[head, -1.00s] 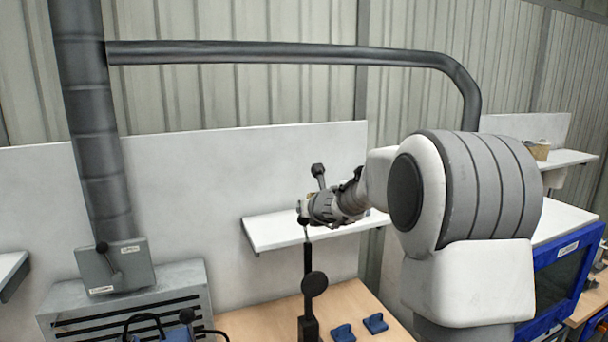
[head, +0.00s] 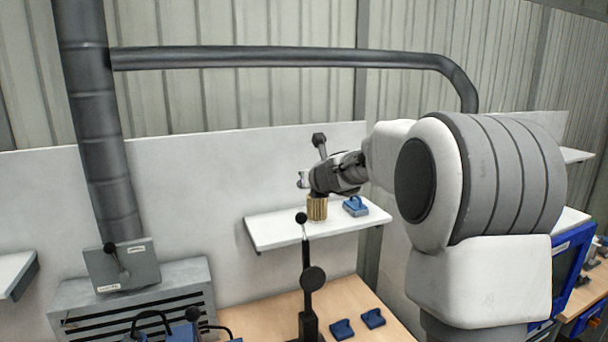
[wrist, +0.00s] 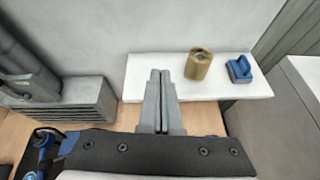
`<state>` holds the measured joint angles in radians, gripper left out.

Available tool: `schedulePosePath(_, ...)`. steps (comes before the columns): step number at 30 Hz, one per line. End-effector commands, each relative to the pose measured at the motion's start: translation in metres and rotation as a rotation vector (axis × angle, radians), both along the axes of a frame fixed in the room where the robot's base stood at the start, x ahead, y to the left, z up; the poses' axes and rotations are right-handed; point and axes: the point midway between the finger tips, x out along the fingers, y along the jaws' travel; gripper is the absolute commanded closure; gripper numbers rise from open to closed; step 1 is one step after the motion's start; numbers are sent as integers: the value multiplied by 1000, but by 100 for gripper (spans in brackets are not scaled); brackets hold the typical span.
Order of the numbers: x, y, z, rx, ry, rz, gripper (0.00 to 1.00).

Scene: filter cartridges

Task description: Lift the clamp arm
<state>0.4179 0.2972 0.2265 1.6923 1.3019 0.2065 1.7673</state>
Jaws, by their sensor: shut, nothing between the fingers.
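A black upright lever with a ball knob (head: 301,218) and a round disc (head: 313,280) stands on the wooden bench in the head view. It looks like the clamp arm, but I cannot be sure. It does not show clearly in the wrist view. My gripper (head: 304,180) is above the knob and apart from it, in front of the shelf. Its fingers (wrist: 160,74) are shut and empty in the wrist view. A tan pleated cartridge (head: 317,208) stands on the shelf; it also shows in the wrist view (wrist: 198,64).
The white shelf (head: 275,235) also holds a blue block (head: 355,206). Two blue blocks (head: 342,329) (head: 373,318) lie on the bench (head: 265,312). A grey vented box (head: 140,290) and a blue fixture with a black knob (head: 190,322) are at the left.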

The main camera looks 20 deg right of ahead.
Motion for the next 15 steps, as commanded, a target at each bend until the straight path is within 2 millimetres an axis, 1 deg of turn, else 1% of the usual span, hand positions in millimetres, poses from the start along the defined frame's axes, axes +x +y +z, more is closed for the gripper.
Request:
schedulePosePath(3,1,2,10,-2,-4,5,100)
schedulePosePath(6,1,2,16,0,-3,3,100)
schedulePosePath(15,1,1,24,1,-1,0,100)
